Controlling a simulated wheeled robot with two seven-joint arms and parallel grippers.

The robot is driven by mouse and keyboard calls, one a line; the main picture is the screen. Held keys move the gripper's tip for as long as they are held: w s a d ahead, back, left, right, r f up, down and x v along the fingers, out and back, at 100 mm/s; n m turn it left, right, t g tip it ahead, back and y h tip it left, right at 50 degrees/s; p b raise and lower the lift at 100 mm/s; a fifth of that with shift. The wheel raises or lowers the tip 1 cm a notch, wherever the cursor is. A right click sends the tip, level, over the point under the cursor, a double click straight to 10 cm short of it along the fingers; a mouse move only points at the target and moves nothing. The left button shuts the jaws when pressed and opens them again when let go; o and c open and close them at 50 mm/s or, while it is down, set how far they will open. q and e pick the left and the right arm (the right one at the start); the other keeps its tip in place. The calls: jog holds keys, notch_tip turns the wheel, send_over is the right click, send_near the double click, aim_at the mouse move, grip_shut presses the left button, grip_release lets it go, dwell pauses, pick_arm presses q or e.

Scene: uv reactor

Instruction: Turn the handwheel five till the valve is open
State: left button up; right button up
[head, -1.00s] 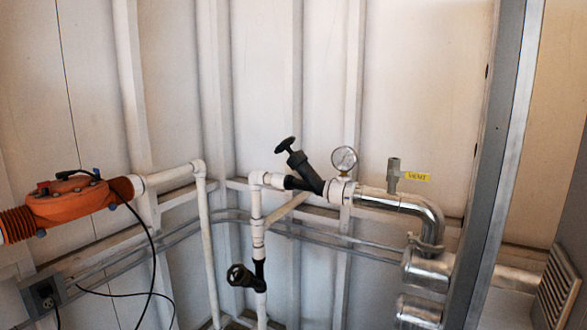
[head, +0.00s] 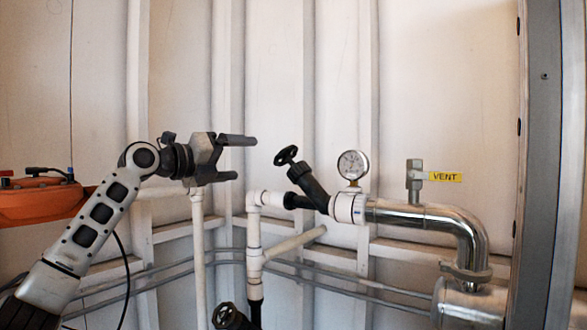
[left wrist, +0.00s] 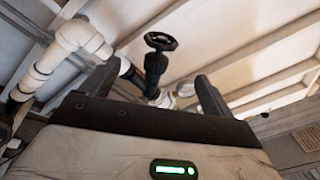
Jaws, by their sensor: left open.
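A black handwheel (head: 286,155) sits on the slanted black valve body (head: 309,185) in the middle of the head view. It also shows between my fingers in the left wrist view (left wrist: 160,41). A second black handwheel (head: 225,315) shows low on the vertical pipe, cut by the bottom edge. No number is readable on either, so I cannot tell which is five. My left gripper (head: 245,158) is open and empty. Its fingers point right at the upper handwheel, with a gap between them. My right gripper is out of view.
A pressure gauge (head: 352,165) and a vent fitting (head: 414,180) with a yellow VENT label (head: 445,177) stand right of the valve. White pipes (head: 255,235) run below it. A metal post (head: 549,150) stands far right. An orange unit (head: 38,201) is at left.

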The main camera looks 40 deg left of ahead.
aim_at(279, 157)
pick_arm(q)
jog(key=w+p, duration=0.2)
jog(key=w, duration=0.2)
jog(key=w+d+p, duration=0.1)
jog(key=w+p, duration=0.2)
jog(key=w, duration=0.2)
jog(key=w+p, duration=0.2)
jog(key=w, duration=0.3)
jog(key=shift+w+d+r, duration=0.1)
jog(key=shift+d+r, duration=0.1)
jog(key=shift+d, duration=0.15)
jog(key=shift+w+f+p, duration=0.1)
jog(key=shift+w+p, duration=0.2)
jog(key=shift+w, duration=0.15)
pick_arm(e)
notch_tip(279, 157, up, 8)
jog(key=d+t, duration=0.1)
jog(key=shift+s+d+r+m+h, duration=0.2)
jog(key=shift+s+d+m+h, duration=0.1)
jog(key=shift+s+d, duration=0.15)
pick_arm(q)
jog(key=c, duration=0.9)
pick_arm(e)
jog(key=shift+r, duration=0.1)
